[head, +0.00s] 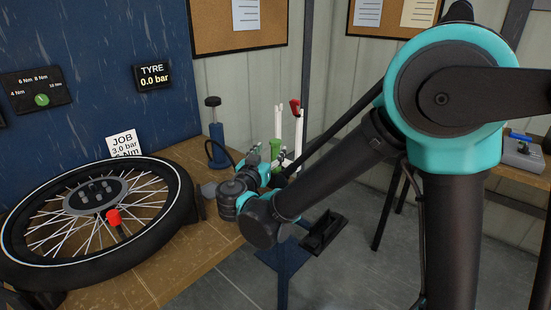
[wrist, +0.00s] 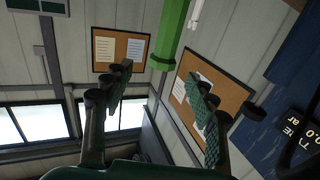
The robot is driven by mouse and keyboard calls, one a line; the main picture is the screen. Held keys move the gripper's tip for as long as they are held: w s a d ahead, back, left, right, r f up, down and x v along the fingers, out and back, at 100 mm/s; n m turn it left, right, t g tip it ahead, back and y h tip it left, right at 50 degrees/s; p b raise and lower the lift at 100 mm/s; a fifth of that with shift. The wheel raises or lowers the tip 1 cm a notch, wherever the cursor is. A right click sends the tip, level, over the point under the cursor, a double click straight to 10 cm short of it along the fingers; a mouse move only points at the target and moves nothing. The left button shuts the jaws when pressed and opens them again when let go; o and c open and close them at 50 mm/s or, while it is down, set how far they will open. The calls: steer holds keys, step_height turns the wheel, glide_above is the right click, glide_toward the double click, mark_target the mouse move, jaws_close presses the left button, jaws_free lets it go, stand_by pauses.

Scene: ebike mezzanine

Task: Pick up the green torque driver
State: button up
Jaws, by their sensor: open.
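The green torque driver (head: 276,147) shows in the head view as a small green upright piece at the far right end of the bench, partly hidden by my arm and gripper. In the wrist view a large green shaft with a wider collar (wrist: 172,35), seemingly the driver, enters from the top edge. My gripper (head: 259,161) is close beside it in the head view. In the wrist view my gripper (wrist: 160,97) has its two textured fingers wide apart with nothing between them. The green shaft lies beyond the fingertips, and no contact shows.
A wheel (head: 95,220) with a red-capped part lies on the wooden bench (head: 205,262). A blue pump-like tool (head: 215,140) stands left of my gripper. A black tray (head: 323,232) sits below.

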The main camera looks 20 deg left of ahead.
mark_target(274, 146)
steer(key=shift+w+a+f, duration=0.1)
steer(key=shift+w, duration=1.55)
steer(key=shift+w+a+f, duration=0.1)
steer(key=shift+w, duration=1.55)
steer(key=shift+c, duration=0.4)
jaws_close()
